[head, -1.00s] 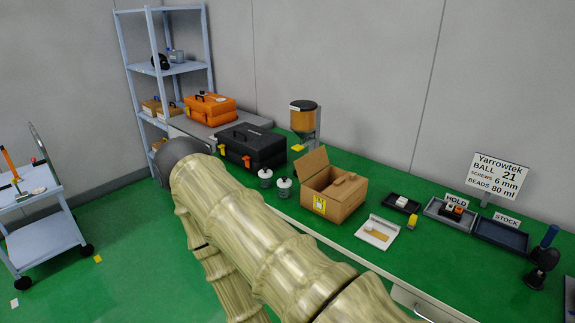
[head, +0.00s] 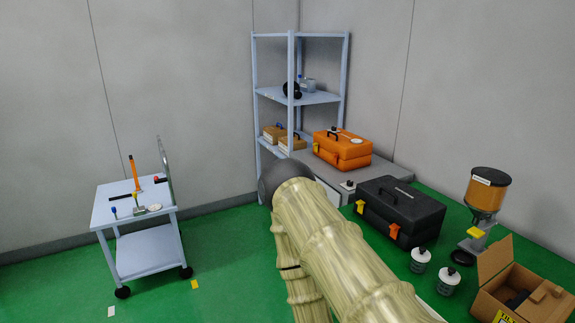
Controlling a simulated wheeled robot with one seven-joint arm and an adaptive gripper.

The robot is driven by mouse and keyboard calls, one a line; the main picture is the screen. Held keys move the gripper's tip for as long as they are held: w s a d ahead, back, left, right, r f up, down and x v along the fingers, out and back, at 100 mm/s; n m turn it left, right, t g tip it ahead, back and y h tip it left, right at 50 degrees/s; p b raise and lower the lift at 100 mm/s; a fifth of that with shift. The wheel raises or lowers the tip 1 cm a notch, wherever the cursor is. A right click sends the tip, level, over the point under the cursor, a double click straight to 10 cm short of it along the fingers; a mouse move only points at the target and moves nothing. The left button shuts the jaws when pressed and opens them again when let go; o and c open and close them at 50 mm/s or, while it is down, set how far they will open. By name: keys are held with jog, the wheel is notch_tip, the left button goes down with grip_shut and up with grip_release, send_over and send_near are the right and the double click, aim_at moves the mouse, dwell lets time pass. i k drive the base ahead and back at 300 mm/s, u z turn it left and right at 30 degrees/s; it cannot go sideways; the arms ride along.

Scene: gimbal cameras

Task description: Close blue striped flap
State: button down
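An open cardboard box (head: 483,305) stands at the lower right of the head view, cut off by the picture's edge. One brown flap (head: 495,258) stands up at its left back side, and another flap (head: 547,291) sits at its right. Dark contents or shadow show inside. A yellow label is on its front. I cannot make out blue stripes on any flap in view. My arm crosses the lower middle, ending at a dark round joint left of the box. My gripper is not in view.
A black toolbox (head: 400,212), two small canisters (head: 420,260) and an orange dispenser (head: 488,193) stand left of and behind the box. An orange toolbox (head: 342,149) is farther back. A shelf rack (head: 291,95) and a cart (head: 135,207) stand left. Green floor between is mostly clear.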

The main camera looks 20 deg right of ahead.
aim_at(498, 254)
jog(key=i, duration=2.95)
jog(key=z, duration=3.9)
